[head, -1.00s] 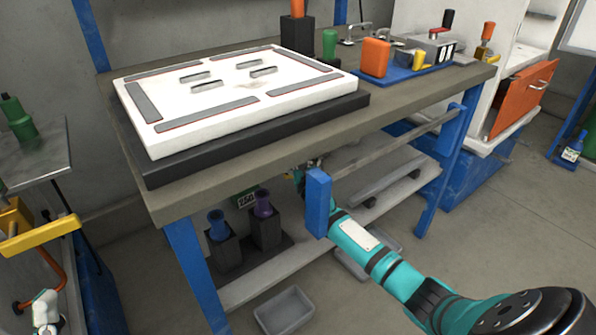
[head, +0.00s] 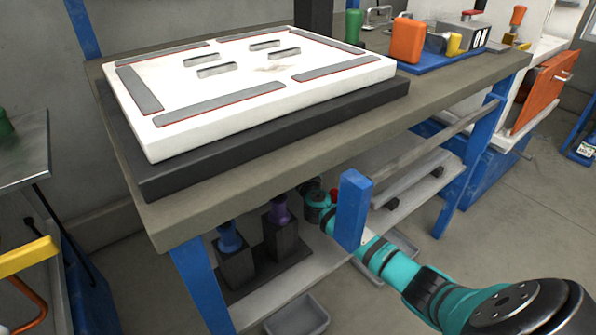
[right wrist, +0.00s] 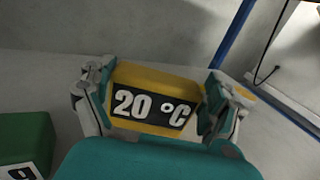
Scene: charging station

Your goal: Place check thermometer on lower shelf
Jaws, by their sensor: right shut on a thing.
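The thermometer (right wrist: 152,100) is a yellow block with a dark display reading "20 °C", seen in the right wrist view. My right gripper (right wrist: 158,98) is shut on it, one finger at each side. In the head view my right arm reaches under the table to the lower shelf (head: 322,262), a pale board below the worktop. The gripper and thermometer are hidden there behind my arm and the blue post. I cannot tell whether the thermometer touches the shelf. My left gripper is not in view.
A green block (right wrist: 27,140) with a partly seen label is left of the thermometer. Dark holders with a blue (head: 229,236) and a purple (head: 279,212) item stand on the shelf's left. A blue post (head: 352,208) stands beside my arm. The worktop (head: 200,197) overhangs the shelf.

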